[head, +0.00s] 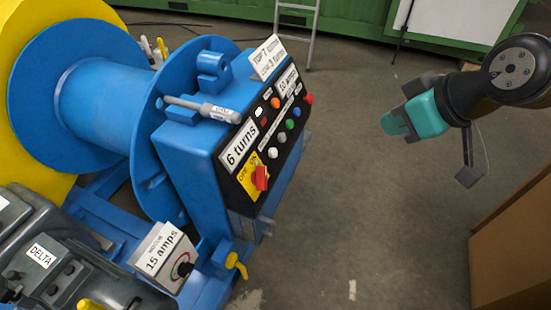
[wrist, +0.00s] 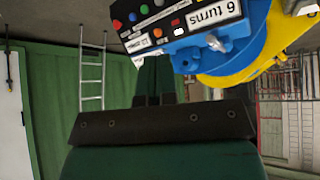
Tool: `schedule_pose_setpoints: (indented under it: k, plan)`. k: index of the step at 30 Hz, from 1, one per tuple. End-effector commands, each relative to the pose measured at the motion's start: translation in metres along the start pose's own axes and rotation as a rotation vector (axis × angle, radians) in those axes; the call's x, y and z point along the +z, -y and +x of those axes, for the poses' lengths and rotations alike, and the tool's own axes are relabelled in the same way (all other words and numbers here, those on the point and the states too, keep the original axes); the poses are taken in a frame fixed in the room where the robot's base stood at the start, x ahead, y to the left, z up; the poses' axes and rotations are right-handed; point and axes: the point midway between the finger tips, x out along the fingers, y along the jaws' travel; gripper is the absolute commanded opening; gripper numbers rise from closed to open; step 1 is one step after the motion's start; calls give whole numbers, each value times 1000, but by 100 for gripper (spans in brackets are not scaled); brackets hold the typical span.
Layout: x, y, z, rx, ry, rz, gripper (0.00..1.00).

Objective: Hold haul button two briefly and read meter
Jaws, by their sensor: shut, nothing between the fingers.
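The panel also shows upside down in the wrist view (wrist: 187,24). My gripper (head: 395,122), with teal fingers, is shut and empty, right of the panel and apart from it. In the wrist view, its fingers (wrist: 154,72) point toward the panel.
A red switch knob (head: 260,178) sits on a yellow OFF/ON plate. A "6 turns" plate (head: 240,145) is above it. A grey handle (head: 205,107) lies on the box. The floor between gripper and box is clear; a brown box (head: 510,245) stands right.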

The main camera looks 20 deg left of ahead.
Motion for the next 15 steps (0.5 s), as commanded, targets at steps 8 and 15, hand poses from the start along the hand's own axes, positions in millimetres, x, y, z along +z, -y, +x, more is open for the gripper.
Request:
schedule_pose_setpoints:
  k: [8, 15]
  plan:
    - [-13, -32, 144, 208, -197, -370, 0]
    - [-5, -32, 245, 428, -337, -722, 0]
